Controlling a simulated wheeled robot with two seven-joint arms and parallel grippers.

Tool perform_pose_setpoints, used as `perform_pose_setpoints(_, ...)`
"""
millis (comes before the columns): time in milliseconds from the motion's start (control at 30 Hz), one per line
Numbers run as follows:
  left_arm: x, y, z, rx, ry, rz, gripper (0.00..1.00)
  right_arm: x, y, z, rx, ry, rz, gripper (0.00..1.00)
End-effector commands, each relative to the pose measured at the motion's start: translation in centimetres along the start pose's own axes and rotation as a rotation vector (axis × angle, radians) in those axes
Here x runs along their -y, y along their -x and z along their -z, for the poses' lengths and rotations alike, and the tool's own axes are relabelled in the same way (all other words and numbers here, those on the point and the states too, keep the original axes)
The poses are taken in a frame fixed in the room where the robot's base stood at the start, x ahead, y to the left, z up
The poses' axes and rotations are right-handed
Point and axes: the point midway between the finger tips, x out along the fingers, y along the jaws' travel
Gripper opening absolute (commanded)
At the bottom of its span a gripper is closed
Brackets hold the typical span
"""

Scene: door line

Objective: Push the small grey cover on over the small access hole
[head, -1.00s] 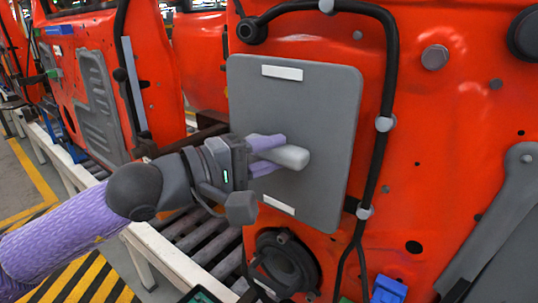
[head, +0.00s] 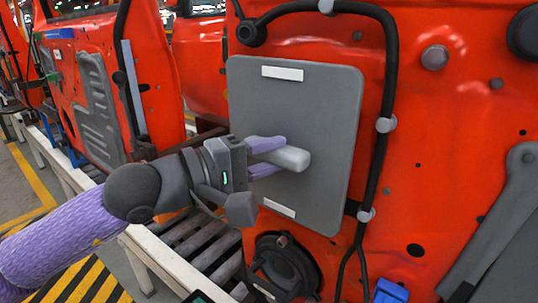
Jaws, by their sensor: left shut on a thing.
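A grey cover (head: 300,105) with rounded corners, a white strip at its top and another at its bottom, stands upright against the red door panel (head: 450,130). A light grey handle (head: 291,158) sticks out from its middle. My left gripper (head: 268,158) comes in from the left with its lilac fingers shut on this handle. No hole shows around the cover; what lies behind it is hidden. Whether the cover is flush with the panel or slightly apart, I cannot tell. My right gripper is not in view.
A black cable (head: 378,165) runs over the top and down the right side of the cover. A round black speaker (head: 284,265) sits below it. A roller conveyor (head: 200,240) runs beneath, and another red door (head: 110,80) stands at the left.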

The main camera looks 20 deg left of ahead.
Motion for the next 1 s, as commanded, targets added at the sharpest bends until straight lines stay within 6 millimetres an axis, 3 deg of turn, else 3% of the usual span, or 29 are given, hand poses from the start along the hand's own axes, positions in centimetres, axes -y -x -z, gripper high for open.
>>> perform_pose_setpoints(1000, 0.0, -1.2, 0.6, -0.001, 0.0, -0.001, 0.0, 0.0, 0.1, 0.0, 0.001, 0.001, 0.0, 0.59)
